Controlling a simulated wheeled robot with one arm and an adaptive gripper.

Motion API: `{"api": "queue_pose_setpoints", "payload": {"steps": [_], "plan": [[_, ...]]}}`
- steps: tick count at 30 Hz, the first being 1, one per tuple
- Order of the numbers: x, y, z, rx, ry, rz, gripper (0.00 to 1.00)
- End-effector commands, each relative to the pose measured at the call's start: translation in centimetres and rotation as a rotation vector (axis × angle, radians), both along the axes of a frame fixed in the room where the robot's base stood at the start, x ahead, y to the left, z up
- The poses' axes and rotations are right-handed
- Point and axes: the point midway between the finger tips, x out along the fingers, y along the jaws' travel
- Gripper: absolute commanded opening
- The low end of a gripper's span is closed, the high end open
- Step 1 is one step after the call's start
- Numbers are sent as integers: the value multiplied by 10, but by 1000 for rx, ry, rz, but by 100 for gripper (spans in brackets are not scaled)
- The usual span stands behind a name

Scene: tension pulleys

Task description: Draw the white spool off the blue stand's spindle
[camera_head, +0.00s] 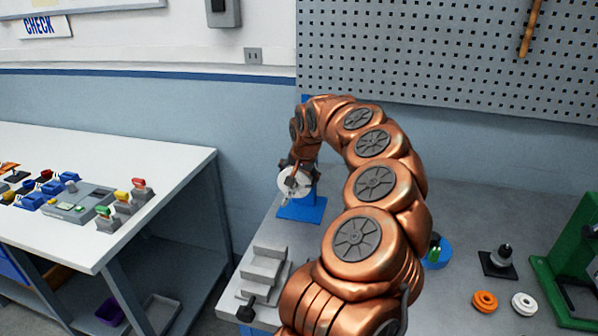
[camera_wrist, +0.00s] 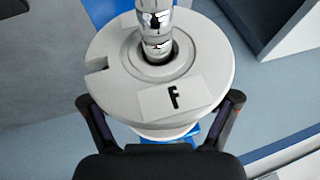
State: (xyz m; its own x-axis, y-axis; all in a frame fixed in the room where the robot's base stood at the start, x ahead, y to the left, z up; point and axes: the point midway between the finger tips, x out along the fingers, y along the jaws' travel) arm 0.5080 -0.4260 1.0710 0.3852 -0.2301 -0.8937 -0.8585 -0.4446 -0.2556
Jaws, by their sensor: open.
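The white spool (camera_head: 292,181) sits on the blue stand (camera_head: 302,209) at the back left of the grey bench. In the wrist view the spool (camera_wrist: 187,98) shows its round face, a label with a black "F" and a notch at the left. The shiny spindle (camera_wrist: 157,25) stands out through its centre. My gripper (camera_wrist: 161,99) is open, with one finger at the left and one at the right of the spool's lower rim. I cannot tell whether the fingers touch it. In the head view my arm partly hides the stand and spool.
A grey stepped block (camera_head: 264,268) stands in front of the stand. Right of my arm are a black base with a post (camera_head: 499,260), an orange ring (camera_head: 484,301), a white ring (camera_head: 524,304) and a green frame (camera_head: 570,270). A pegboard (camera_head: 450,60) is behind.

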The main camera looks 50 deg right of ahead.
Motion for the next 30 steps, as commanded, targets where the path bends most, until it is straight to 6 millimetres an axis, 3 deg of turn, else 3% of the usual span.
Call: {"api": "queue_pose_setpoints", "payload": {"steps": [6,30], "plan": [[0,0,0,-1,0,0,85],[0,0,1,-1,-2,0,2]]}}
